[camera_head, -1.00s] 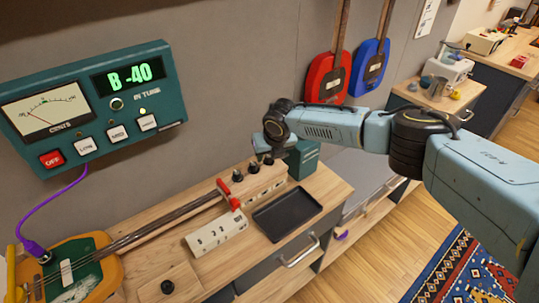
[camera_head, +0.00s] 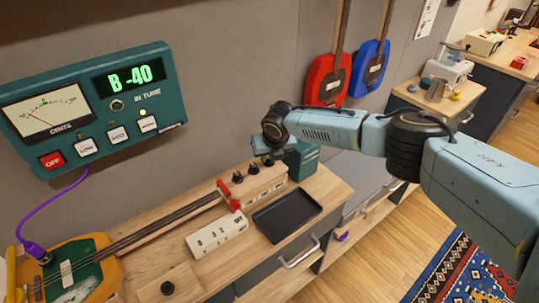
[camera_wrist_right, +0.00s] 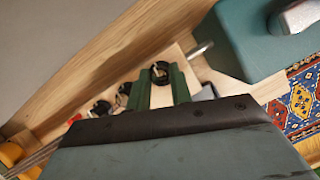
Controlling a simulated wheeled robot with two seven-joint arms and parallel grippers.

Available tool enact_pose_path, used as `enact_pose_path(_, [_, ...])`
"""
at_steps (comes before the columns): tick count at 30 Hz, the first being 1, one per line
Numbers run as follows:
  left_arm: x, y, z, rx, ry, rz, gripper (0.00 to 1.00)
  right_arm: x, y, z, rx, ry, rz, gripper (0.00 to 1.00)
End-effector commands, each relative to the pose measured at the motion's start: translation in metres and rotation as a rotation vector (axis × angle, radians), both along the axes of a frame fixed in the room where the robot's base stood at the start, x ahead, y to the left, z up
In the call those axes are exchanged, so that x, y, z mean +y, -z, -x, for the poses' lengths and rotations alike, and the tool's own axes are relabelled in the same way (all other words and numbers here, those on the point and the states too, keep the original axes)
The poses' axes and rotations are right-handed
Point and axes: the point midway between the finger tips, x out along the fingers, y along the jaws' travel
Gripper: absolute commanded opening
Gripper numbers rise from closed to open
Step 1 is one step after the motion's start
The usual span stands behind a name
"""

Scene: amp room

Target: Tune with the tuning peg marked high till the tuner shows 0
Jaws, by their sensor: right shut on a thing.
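The green tuner (camera_head: 95,110) on the wall reads B -40, with its needle left of centre. A small light glows above its rightmost button. A stringed instrument (camera_head: 70,270) lies on the bench, its neck running to a wooden headstock (camera_head: 262,186) with dark tuning pegs. My right gripper (camera_head: 267,158) is at the far right end of the headstock. In the right wrist view its green fingers (camera_wrist_right: 160,90) are shut around a dark peg (camera_wrist_right: 160,70). Other pegs (camera_wrist_right: 102,108) stand beside it. The gripped peg's marking cannot be read. My left gripper is out of view.
A red clamp (camera_head: 229,195) holds the neck. A pale numbered block (camera_head: 217,234) and a black tray (camera_head: 287,214) lie in front of the headstock. A teal box (camera_head: 303,160) stands close to the right of my gripper. Red (camera_head: 328,77) and blue (camera_head: 369,66) instruments hang behind.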

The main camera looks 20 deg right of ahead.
Motion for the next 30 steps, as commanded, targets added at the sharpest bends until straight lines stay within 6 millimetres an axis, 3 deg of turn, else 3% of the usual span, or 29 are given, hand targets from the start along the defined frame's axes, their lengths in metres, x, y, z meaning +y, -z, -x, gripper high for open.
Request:
enact_pose_path(17, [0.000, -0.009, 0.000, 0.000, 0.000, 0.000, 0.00, 0.004, 0.000, 0.000, 0.001, 0.452, -0.002, 0.00])
enact_pose_path(30, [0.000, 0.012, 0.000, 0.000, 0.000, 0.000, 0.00, 0.006, 0.003, -0.002, 0.001, 0.871, -0.001, 0.00])
